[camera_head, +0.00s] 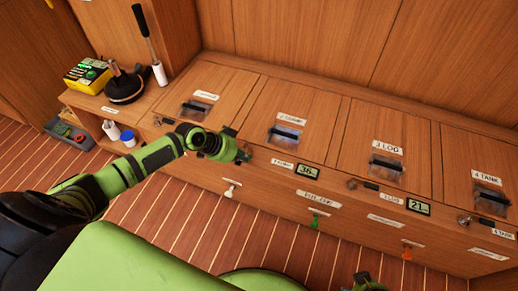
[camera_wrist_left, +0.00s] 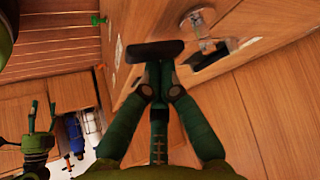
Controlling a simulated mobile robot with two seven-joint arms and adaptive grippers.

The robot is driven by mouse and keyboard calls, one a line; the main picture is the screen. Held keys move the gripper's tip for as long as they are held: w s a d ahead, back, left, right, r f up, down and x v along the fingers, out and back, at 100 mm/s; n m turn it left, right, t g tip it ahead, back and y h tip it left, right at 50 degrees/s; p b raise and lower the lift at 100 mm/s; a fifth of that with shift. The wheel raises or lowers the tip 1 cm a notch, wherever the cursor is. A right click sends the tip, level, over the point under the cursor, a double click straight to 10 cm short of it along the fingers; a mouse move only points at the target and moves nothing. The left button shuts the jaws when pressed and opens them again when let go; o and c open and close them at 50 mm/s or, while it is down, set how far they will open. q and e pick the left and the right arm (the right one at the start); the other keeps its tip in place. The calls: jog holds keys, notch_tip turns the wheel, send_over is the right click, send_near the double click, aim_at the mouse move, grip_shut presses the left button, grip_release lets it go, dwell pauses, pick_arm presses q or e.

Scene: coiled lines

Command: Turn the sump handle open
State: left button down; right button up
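The sump handle has a dark bar grip (camera_wrist_left: 150,51) that lies across my left fingertips in the left wrist view, with a metal fitting (camera_wrist_left: 197,20) just beyond it. My left gripper (camera_head: 243,156) is at the bench front, left of the small sump label (camera_head: 283,163), and hides most of the handle in the head view. Its two fingers are drawn together at the bar and appear shut on it. My right gripper (camera_head: 366,283) shows only in part at the head view's bottom edge. In the left wrist view its prongs (camera_wrist_left: 40,122) stand apart, empty.
Similar handles sit at the log (camera_head: 370,186) and tank (camera_head: 465,220) sections. Displays (camera_head: 307,172) and hanging green (camera_head: 314,222) and orange (camera_head: 407,254) tags are on the bench front. A yellow box (camera_head: 88,76) and dark tool (camera_head: 124,88) stand on the left shelf.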

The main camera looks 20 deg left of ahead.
pick_arm(q)
jog(key=shift+a+f, duration=0.1)
jog(key=shift+a, duration=0.1)
jog(key=shift+w+d+b, duration=0.2)
jog(key=shift+w+b, duration=0.3)
jog(key=shift+w, duration=0.35)
jog(key=shift+d, duration=0.1)
jog(key=d+p, duration=0.2)
jog(key=d, duration=0.1)
jog(key=shift+d, duration=0.4)
jog(key=a+r, duration=0.4)
jog(key=r, duration=0.1)
jog(key=a+r+p, duration=0.1)
jog(key=a+r, duration=0.1)
jog(key=shift+s+a+r, duration=0.15)
jog(key=shift+r, duration=0.25)
pick_arm(e)
jog(key=f, duration=0.1)
jog(key=s+d+f, duration=0.1)
jog(key=f, duration=0.1)
jog(key=s+f, duration=0.1)
jog(key=f, duration=0.1)
jog(key=shift+d, duration=0.3)
